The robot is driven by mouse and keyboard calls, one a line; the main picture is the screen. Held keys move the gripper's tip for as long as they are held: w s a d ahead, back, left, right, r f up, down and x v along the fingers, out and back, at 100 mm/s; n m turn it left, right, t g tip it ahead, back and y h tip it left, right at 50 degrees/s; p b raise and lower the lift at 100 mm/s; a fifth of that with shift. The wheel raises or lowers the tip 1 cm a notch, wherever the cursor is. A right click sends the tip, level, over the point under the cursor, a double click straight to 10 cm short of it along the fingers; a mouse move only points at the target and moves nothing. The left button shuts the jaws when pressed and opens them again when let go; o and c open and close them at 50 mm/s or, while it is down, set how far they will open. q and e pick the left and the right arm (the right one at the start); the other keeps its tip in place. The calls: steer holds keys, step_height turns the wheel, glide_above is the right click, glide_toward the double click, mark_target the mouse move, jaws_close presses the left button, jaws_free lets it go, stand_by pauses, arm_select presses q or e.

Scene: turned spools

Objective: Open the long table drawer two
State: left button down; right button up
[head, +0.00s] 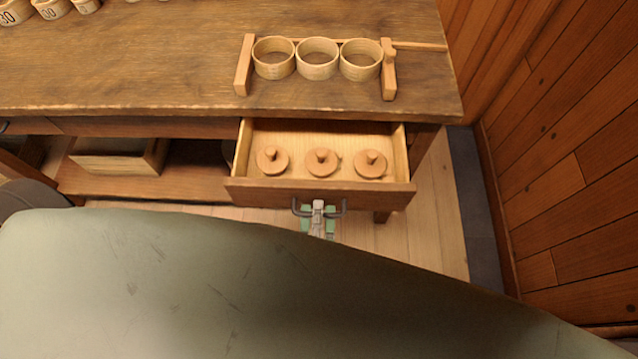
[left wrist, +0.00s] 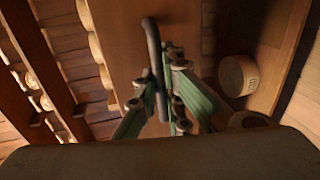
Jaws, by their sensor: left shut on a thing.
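The long table (head: 160,60) has a drawer (head: 320,194) at its right end, and this drawer stands pulled out. Three round wooden lids with knobs (head: 321,162) lie in a row inside it. The dark bar handle (head: 301,208) is on the drawer front. My left gripper (head: 318,206) is at the middle of the handle and shut on it. The left wrist view shows the green fingers (left wrist: 165,92) around the dark handle (left wrist: 153,50). My right gripper is not in either view.
A wooden rack with three round rings (head: 317,60) stands on the tabletop above the drawer. A wooden box (head: 120,155) sits on the lower shelf at left. A plank wall (head: 570,150) stands at right, with floor (head: 430,220) between.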

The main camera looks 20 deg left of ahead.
arm_select(q)
steer(key=shift+f+v, duration=0.25)
steer(key=shift+v, duration=0.8)
steer(key=shift+f+v, duration=0.2)
steer(key=shift+v, duration=0.9)
steer(key=shift+s, duration=0.1)
steer(key=c, duration=2.1)
jaws_free()
steer(key=shift+s+d, duration=0.1)
